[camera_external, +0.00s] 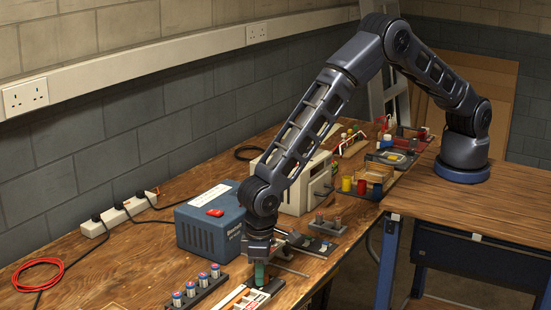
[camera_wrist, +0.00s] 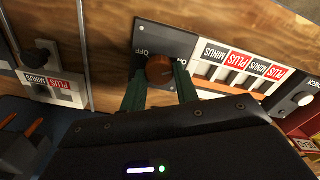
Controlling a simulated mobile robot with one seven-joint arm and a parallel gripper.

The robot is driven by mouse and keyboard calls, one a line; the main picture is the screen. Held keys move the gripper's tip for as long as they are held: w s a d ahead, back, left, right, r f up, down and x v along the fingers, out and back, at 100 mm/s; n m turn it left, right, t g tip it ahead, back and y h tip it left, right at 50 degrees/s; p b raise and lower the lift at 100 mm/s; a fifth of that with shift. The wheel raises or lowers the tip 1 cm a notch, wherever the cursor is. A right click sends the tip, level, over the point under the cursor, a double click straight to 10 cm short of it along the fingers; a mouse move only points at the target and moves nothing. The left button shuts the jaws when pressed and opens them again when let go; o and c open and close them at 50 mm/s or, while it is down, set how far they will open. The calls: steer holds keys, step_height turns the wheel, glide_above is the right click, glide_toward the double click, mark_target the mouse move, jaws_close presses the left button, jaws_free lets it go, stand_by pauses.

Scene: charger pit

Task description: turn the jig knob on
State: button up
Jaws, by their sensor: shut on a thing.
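The jig knob (camera_wrist: 160,70) is a round orange-brown knob on a dark plate (camera_wrist: 166,37) in the wrist view. OFF is printed to its upper left and ON to its right, close to the right finger. My gripper (camera_wrist: 160,76) has one green finger on each side of the knob and is shut on it. I cannot tell which mark the knob points at. The jig, with MINUS and PLUS labels (camera_wrist: 239,60), extends to the right. In the external view my gripper (camera_external: 259,274) points down at the jig (camera_external: 247,298); the knob is hidden there.
A rack with several batteries (camera_external: 196,286) stands just left of the jig. A blue box (camera_external: 210,222) with a red top part is behind it. A cream device (camera_external: 302,186) and small trays stand further right. Cables and a power strip (camera_external: 118,214) lie along the wall.

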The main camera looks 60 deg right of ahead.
stand_by(0.3)
steer(key=o, duration=1)
steer(key=shift+c, duration=0.2)
step_height(320, 180, up, 11)
steer(key=shift+f, duration=0.1)
stand_by(0.3)
